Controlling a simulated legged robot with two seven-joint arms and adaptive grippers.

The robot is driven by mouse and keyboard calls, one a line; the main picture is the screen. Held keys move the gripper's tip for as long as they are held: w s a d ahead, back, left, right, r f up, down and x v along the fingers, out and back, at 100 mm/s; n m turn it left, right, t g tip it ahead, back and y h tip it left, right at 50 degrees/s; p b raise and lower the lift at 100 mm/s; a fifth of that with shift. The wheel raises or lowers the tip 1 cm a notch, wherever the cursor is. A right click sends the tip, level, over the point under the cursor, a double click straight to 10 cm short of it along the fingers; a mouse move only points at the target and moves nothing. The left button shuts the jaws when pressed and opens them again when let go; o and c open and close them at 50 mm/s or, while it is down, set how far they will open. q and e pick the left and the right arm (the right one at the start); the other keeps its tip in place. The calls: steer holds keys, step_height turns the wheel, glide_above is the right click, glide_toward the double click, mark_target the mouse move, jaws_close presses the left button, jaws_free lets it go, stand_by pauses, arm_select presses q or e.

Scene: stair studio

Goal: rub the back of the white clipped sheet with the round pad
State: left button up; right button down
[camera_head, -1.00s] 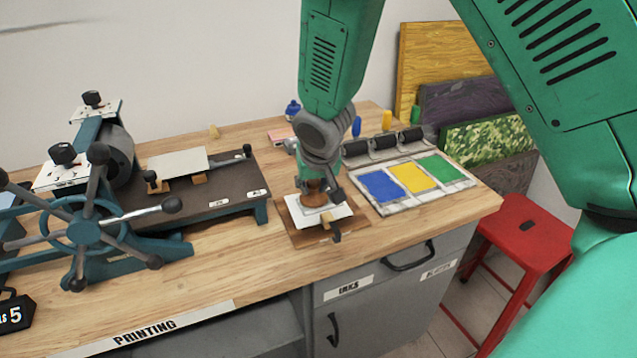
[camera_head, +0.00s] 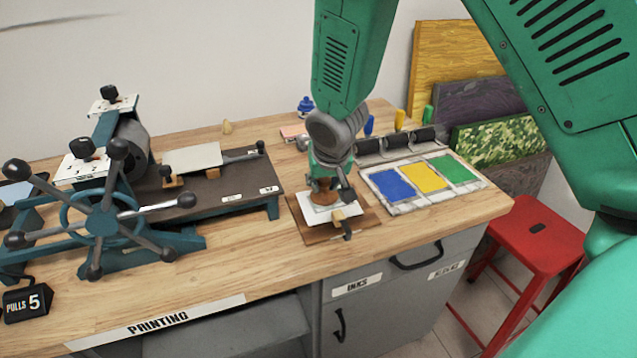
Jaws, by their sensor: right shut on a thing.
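The white clipped sheet (camera_head: 349,211) lies on a brown wooden board (camera_head: 312,234) on the bench. A clip with a tan and dark body (camera_head: 344,222) grips its front edge. The round pad (camera_head: 324,193) is brown, upright, and sits over the middle of the sheet. My right gripper (camera_head: 323,180) is shut on the pad from above. The pad's underside is hidden, so I cannot tell how firmly it touches the sheet. My left gripper is not in view.
An ink tray (camera_head: 392,212) with blue, yellow and green patches lies right of the board, with rollers (camera_head: 397,140) behind. A press (camera_head: 105,220) with a spoked wheel stands at left. A red stool (camera_head: 540,235) stands right. Bare bench lies in front of the press bed.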

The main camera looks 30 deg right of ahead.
steer(key=shift+s+d, duration=0.15)
steer(key=shift+d, duration=0.35)
steer(key=shift+s+d, duration=0.15)
steer(key=shift+d, duration=0.35)
steer(key=shift+d+p, duration=0.1)
steer(key=shift+p, duration=0.2)
steer(key=shift+s+d, duration=0.25)
steer(key=shift+d, duration=0.55)
steer(key=shift+s+a+p, duration=0.15)
steer(key=shift+s+p, duration=0.3)
steer(key=shift+s, duration=0.1)
steer(key=shift+w+a, duration=0.15)
steer(key=shift+a, duration=0.35)
steer(key=shift+w+a, duration=0.15)
steer(key=shift+a, duration=0.35)
steer(key=shift+a, duration=0.15)
steer(key=shift+w+a+f+p, duration=0.1)
steer(key=shift+a+p, duration=0.1)
steer(key=shift+a, duration=0.25)
steer(key=shift+w+a+p, duration=0.1)
steer(key=shift+a+p, duration=0.05)
steer(key=shift+a, duration=0.25)
steer(key=shift+w+a, duration=0.2)
steer(key=shift+a, duration=0.7)
steer(key=shift+s+d+p, duration=0.25)
steer(key=shift+d+p, duration=0.1)
steer(key=shift+d, duration=0.65)
steer(key=shift+s+d+p, duration=0.25)
steer(key=shift+d+p, duration=0.05)
steer(key=shift+d, duration=0.7)
